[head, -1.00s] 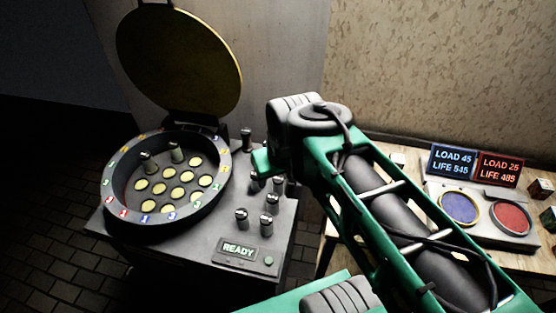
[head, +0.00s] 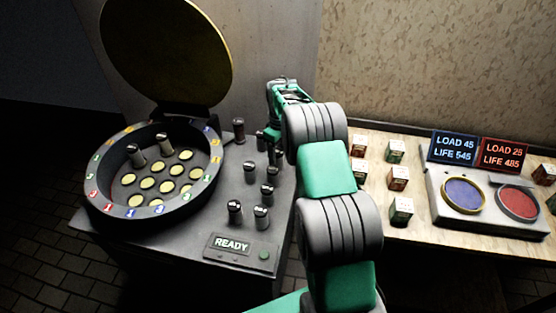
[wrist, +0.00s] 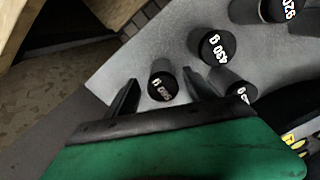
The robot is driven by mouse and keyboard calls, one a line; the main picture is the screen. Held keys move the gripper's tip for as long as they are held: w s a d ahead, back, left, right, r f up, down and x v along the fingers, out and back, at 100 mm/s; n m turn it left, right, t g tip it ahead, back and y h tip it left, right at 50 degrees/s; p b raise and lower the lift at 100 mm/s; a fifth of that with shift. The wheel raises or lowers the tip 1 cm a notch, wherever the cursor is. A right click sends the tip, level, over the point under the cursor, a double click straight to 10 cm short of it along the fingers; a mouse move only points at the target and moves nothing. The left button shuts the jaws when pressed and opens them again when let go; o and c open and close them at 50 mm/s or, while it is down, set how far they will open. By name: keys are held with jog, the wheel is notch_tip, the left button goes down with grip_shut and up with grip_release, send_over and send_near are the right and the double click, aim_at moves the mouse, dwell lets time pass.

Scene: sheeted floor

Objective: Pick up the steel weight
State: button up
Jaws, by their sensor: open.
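I cannot tell which is the steel weight. My gripper (head: 267,143) is over the back right of this group, its tips partly hidden. In the wrist view my gripper (wrist: 160,94) is open, with a dark weight (wrist: 162,84) between or just beyond its fingers. Its label is hard to read. A weight marked 430 g (wrist: 218,47) stands beside it, and another (wrist: 233,84) lies close to the right finger.
A round tray (head: 100,208) with yellow discs and two upright weights (head: 135,155) stands left under a raised lid (head: 165,50). A READY sign (head: 230,245) is at the front. The right table (head: 330,225) holds several small cubes and a box (head: 480,222) with blue and red pads.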

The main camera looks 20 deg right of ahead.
aim_at(278, 161)
jog(key=f+p, duration=0.1)
jog(key=f, duration=0.3)
jog(key=shift+a+f, duration=0.2)
grip_shut()
dwell(0.4)
jog(key=shift+w+r, duration=0.1)
